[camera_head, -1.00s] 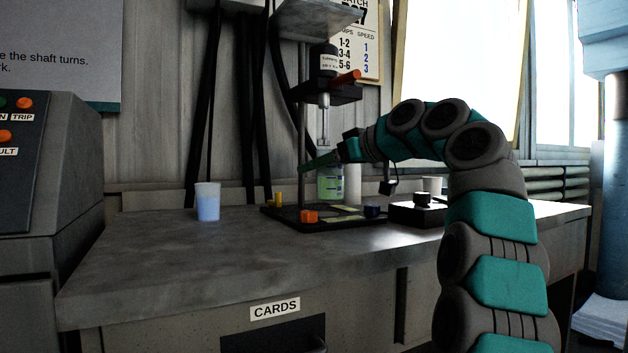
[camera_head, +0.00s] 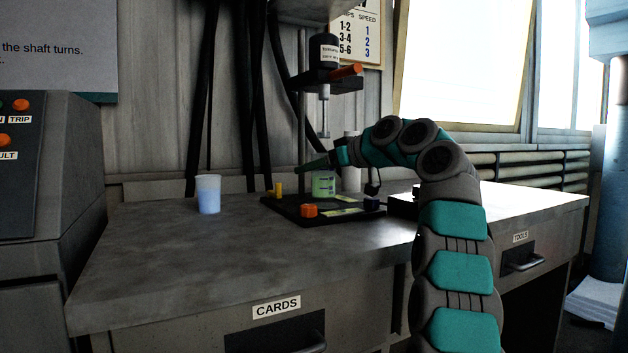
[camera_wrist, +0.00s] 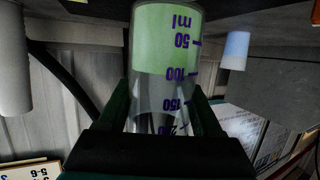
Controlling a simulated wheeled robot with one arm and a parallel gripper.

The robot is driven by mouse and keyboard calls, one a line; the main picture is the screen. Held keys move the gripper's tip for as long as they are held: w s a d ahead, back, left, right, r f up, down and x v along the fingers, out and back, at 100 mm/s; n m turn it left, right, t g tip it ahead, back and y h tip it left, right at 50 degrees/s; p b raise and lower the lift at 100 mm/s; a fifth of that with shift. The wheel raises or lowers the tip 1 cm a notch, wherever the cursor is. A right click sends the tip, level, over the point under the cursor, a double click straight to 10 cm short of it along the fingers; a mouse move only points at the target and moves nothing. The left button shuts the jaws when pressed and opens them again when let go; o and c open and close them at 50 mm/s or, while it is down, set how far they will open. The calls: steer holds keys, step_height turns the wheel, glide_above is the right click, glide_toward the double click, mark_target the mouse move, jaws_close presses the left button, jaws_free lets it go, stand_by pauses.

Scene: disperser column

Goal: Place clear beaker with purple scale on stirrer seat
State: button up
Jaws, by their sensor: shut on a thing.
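The clear beaker with the purple scale (camera_wrist: 168,60) holds pale green liquid. It shows upside down in the wrist view, with the purple marks facing the camera. My gripper (camera_wrist: 165,105) is shut on its sides. In the head view the beaker (camera_head: 323,186) is upright under the stirrer shaft, and my gripper (camera_head: 318,164) reaches it from the right. The stirrer (camera_head: 327,75) is a dark motor head on a stand, with its shaft above the beaker. The black stirrer base (camera_head: 285,208) lies below. Whether the beaker touches the seat cannot be told.
A cup with pale blue liquid (camera_head: 208,195) stands on the bench left of the base. An orange block (camera_head: 309,211), a yellow piece (camera_head: 278,189) and a dark blue knob (camera_head: 372,203) sit on the base. The bench front (camera_head: 170,260) is clear.

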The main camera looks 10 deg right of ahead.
steer(key=shift+f+b, duration=0.5)
steer(key=shift+f, duration=0.4)
steer(key=shift+f, duration=0.15)
steer(key=o, duration=1.5)
steer(key=shift+c, duration=0.2)
steer(key=shift+s+d, duration=0.1)
steer(key=v, duration=1.2)
